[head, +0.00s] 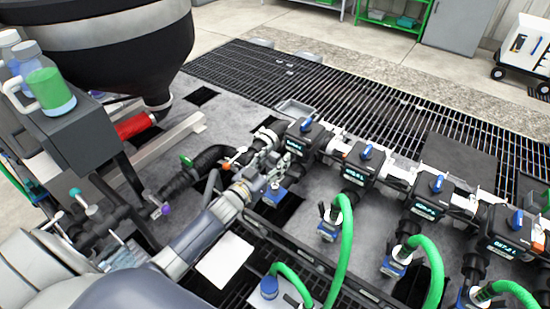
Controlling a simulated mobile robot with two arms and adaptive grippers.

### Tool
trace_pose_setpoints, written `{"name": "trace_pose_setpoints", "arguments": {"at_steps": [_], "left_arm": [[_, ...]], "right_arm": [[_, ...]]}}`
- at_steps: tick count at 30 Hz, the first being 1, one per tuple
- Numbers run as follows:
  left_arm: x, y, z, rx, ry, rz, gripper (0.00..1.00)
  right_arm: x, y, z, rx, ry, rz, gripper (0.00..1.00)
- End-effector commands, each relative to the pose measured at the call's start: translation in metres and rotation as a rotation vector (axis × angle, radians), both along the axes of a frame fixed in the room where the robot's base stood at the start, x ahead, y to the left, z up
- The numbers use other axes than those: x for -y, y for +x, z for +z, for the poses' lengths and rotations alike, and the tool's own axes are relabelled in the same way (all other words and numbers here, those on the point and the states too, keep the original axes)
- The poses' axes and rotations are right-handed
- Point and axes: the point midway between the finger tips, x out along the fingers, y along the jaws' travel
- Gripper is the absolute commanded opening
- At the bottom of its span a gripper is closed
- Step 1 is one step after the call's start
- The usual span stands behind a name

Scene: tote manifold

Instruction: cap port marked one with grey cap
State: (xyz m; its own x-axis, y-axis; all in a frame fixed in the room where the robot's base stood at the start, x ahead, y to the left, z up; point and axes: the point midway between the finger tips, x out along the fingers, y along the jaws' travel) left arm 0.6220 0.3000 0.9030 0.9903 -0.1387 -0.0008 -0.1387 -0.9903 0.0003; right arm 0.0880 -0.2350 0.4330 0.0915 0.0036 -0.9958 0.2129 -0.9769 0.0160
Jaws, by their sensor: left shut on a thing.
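My left arm comes in from the bottom left, and my left gripper (270,171) is at the left end of the manifold. It is shut on a small grey piece, apparently the grey cap, mostly hidden by the fingers. Just below the fingertips is the leftmost port (275,193), with a blue plate and no green hose on it. I cannot tell whether the cap touches this port, and its number is too small to read. The leftmost black valve block (308,138) with a blue handle is just right of the gripper. My right gripper is not in view.
More valve blocks (364,164) run to the right, with green hoses (344,245) on their ports. A blue cylinder (269,288) stands at the bottom centre. A dark hopper (110,50) and a grey box with bottles (50,92) are on the left. Floor grating lies behind.

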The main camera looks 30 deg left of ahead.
Motion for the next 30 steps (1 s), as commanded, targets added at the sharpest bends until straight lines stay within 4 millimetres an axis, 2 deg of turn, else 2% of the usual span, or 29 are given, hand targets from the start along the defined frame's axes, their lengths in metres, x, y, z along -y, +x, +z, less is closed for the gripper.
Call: {"name": "trace_pose_setpoints", "arguments": {"at_steps": [1,12,30], "left_arm": [[0.000,0.000,-0.007,0.002,0.000,0.000,0.17],[0.000,0.000,-0.032,0.002,0.001,0.000,0.17],[0.000,0.000,-0.074,0.002,-0.001,0.000,0.17]], "right_arm": [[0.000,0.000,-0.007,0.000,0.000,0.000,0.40],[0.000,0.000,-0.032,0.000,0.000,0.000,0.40],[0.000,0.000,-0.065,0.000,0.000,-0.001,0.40]]}}
